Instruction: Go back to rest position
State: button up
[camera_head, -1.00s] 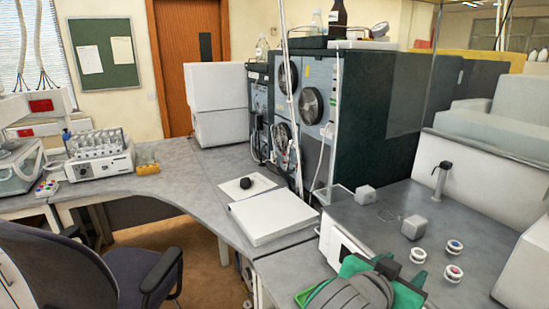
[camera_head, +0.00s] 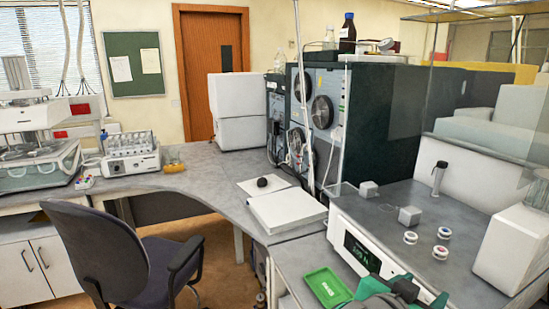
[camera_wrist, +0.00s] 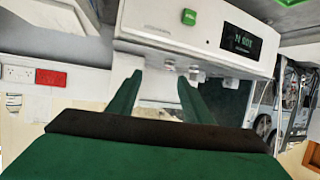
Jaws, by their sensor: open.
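My gripper shows in the wrist view (camera_wrist: 160,85) as two dark green fingers standing apart, with nothing between them. Beyond the fingers is the white front of a bench instrument (camera_wrist: 170,25) with a dark display (camera_wrist: 241,41). In the head view part of my arm, green and grey, shows at the bottom right edge, in front of the same white instrument (camera_head: 345,225). The fingertips cannot be made out there.
A green tray (camera_head: 327,286) lies on the bench beside my arm. Small grey blocks (camera_head: 410,215) and round pots (camera_head: 441,252) stand on the instrument's top. A white flat box (camera_head: 287,211) lies on the bench. An office chair (camera_head: 115,255) stands on the floor at left.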

jog(key=w+a+f+n+t, duration=0.1)
jog(key=a+f+n+t, duration=0.2)
jog(key=f, duration=0.4)
jog(key=w+a+f+n+t, duration=0.1)
jog(key=a+f+n+t, duration=0.15)
jog(key=f+n, duration=0.35)
jog(key=s+a+f+n+t+y, duration=0.15)
jog(key=s+a+f+y, duration=0.4)
jog(key=a+f, duration=0.6)
jog(key=s+a+f+y, duration=0.1)
jog(key=s+a+f, duration=0.1)
jog(key=s, duration=0.6)
jog(key=s+a+f+y, duration=0.2)
jog(key=s+a, duration=0.3)
jog(key=s, duration=0.4)
jog(key=s+a+f+y, duration=0.2)
jog(key=s+a+f, duration=0.2)
jog(key=s, duration=0.5)
jog(key=shift+s+a+f, duration=0.15)
jog(key=shift+s, duration=0.05)
jog(key=shift+m, duration=0.25)
